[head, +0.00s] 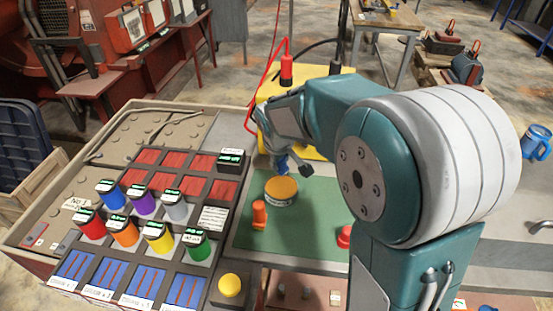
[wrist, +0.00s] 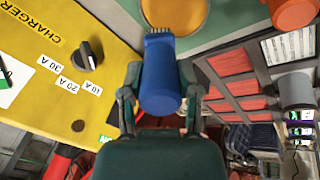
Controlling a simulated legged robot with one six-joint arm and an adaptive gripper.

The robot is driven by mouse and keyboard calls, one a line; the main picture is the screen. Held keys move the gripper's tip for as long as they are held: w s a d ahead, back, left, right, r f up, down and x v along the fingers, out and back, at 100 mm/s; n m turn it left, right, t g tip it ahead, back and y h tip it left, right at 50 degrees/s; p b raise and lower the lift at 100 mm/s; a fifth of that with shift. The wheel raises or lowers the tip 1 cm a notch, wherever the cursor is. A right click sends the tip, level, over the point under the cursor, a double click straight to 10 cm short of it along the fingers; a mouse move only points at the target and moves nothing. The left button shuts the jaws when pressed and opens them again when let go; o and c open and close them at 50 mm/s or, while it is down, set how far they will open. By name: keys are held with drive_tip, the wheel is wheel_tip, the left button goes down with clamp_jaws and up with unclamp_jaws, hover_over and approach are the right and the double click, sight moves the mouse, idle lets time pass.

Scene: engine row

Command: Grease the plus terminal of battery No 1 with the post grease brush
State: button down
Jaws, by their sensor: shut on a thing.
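My gripper (head: 284,160) is shut on a blue-handled brush (wrist: 160,80), which I take to be the post grease brush. In the wrist view the fingers (wrist: 160,98) close on both sides of the handle, and the short bristles point to the top of the picture. A round tin with an orange-yellow top (head: 281,188) stands on the green mat (head: 310,215), just below the gripper in the head view. The tin also shows at the top of the wrist view (wrist: 175,12). I cannot make out battery No 1 or its plus terminal for certain.
The yellow charger (wrist: 70,80) stands close beside the gripper, with a red post (head: 286,70) on top. An orange object (head: 259,214) and a red knob (head: 344,236) are near the tin. A rack with several coloured cylinders (head: 125,231) fills the left.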

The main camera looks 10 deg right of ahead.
sight(280, 172)
drive_tip(key=shift+f, duration=2.4)
drive_tip(key=shift+f, duration=0.55)
drive_tip(key=shift+r, duration=3.5)
drive_tip(key=shift+s, duration=0.15)
